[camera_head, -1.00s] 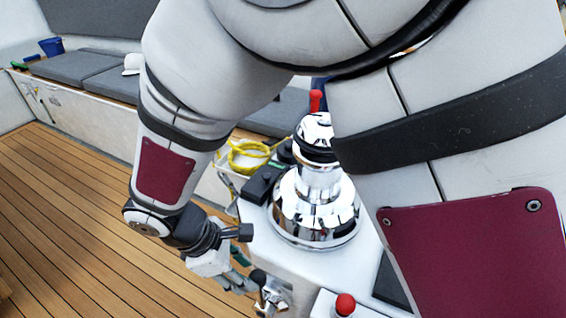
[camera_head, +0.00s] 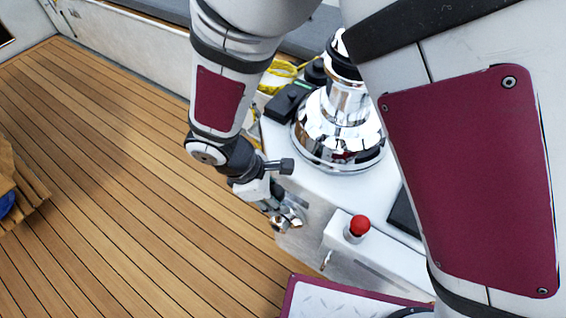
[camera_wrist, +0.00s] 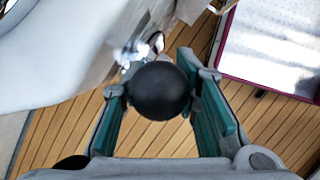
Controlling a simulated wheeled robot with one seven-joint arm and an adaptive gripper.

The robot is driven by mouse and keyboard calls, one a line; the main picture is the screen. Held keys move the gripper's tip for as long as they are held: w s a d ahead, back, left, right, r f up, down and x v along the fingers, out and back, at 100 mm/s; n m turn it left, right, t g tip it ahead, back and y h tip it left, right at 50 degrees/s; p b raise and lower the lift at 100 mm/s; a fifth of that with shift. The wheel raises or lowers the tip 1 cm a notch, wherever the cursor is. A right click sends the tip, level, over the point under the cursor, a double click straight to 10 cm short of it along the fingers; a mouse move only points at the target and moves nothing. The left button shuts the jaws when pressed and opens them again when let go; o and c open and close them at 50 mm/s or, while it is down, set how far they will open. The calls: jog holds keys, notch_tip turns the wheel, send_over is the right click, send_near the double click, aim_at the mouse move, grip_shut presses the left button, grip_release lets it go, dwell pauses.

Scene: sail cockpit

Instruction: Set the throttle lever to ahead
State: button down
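The throttle lever's round black knob (camera_wrist: 160,90) is in the middle of the wrist view, between the teal fingers of my gripper (camera_wrist: 158,98). The fingers stand apart on either side of the knob; whether either touches it is hard to tell. Chrome parts of the lever mount show beyond the knob. In the head view my gripper (camera_head: 272,203) is at the side of the white console (camera_head: 310,188), by the chrome lever mount (camera_head: 290,218). The knob is mostly hidden there by my gripper.
A large chrome winch (camera_head: 340,130) stands on the console, with a red-topped control (camera_head: 357,228) nearer me. Black items and a yellow line (camera_head: 280,70) lie behind. A maroon-edged panel (camera_head: 330,300) is at the bottom.

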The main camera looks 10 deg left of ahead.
jog(key=shift+a+r, duration=0.1)
jog(key=a+h, duration=0.1)
jog(key=w+a+h, duration=0.1)
jog(key=a, duration=0.1)
jog(key=a+g+h, duration=0.1)
jog(key=a, duration=0.1)
jog(key=shift+w+a+f+n+h+p, duration=0.1)
jog(key=shift+w+f+n+h+p, duration=0.2)
jog(key=shift+w+f+p, duration=0.1)
dwell(0.4)
jog(key=c, duration=1.5)
grip_release()
jog(key=shift+c, duration=0.2)
jog(key=shift+f, duration=0.1)
